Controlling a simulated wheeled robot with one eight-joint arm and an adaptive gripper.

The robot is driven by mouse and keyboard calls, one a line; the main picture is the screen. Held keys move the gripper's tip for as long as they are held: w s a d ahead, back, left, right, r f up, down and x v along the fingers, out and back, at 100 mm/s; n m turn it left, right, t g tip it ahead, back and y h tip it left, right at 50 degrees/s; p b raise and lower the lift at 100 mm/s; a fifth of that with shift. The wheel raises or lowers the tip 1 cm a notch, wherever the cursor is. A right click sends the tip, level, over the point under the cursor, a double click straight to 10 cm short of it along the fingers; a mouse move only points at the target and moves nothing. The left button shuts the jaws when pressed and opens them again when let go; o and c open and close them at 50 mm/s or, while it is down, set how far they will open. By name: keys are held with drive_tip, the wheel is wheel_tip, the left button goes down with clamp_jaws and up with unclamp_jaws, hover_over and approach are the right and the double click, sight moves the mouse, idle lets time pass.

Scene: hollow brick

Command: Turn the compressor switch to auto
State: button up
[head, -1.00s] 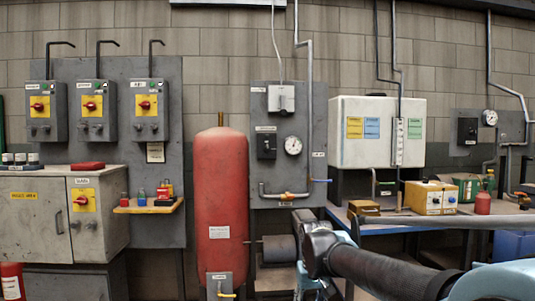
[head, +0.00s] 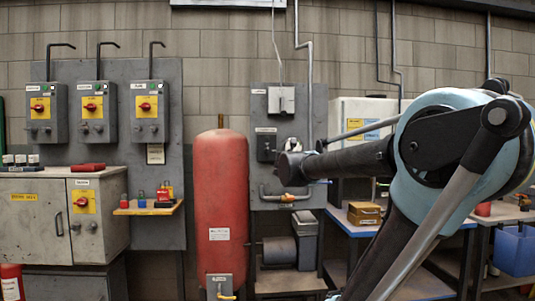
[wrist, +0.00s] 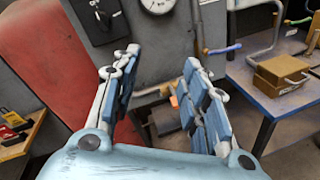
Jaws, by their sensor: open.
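The likely compressor switch is a black box with a rotary handle (head: 266,147) on the grey wall panel (head: 270,105); its label is too small to read. In the wrist view the black switch (wrist: 97,18) is at the top left, cut by the frame edge, with its handle slanted. My gripper (wrist: 160,75) is open and empty, its fingers below and to the right of the switch and apart from it. The red tank (head: 221,200) stands left of the panel. My arm hides the gauge in the head view; the gauge (wrist: 157,3) shows in the wrist view.
A pipe with a blue-handled valve (wrist: 222,49) runs right of the fingers. Grey boxes with red switches (head: 96,110) hang on the left panel. A motor (head: 280,250) sits low behind.

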drive_tip(key=w+a+r+n+t+y, duration=0.2)
drive_tip(key=w+a+r+n+y, duration=0.1)
drive_tip(key=w+a+r+n, duration=0.25)
drive_tip(key=n, duration=0.2)
approach(268, 149)
drive_tip(key=w, duration=1)
drive_tip(key=shift+r, duration=0.15)
drive_tip(key=shift+s, duration=0.1)
drive_tip(key=c, duration=0.9)
